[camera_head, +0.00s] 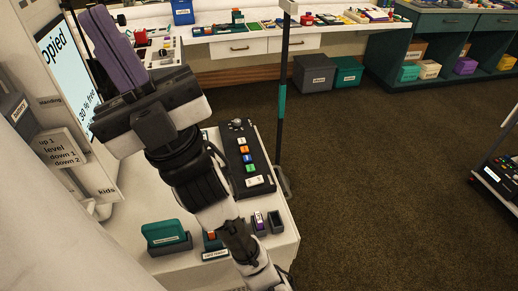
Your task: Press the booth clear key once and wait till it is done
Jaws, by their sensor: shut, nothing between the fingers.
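My gripper (98,14) is raised at the upper left, its purple fingers together and empty, pointing up and away from the counter. Below my arm, a small dark box with an orange-red button (211,236) stands at the counter's front; the writing on its label is too small to read surely. A black key panel (239,150) lies to the right of my arm, with a knob, several small coloured keys and a larger white key (255,181). I cannot tell by label which key is booth clear. My gripper touches none of these keys.
The white counter (275,245) also bears a teal block in a grey holder (165,235) and small dark holders (267,222). A lit screen (66,70) and signs stand left. A thin post (281,110) rises behind the counter. Open carpet (385,170) lies to the right.

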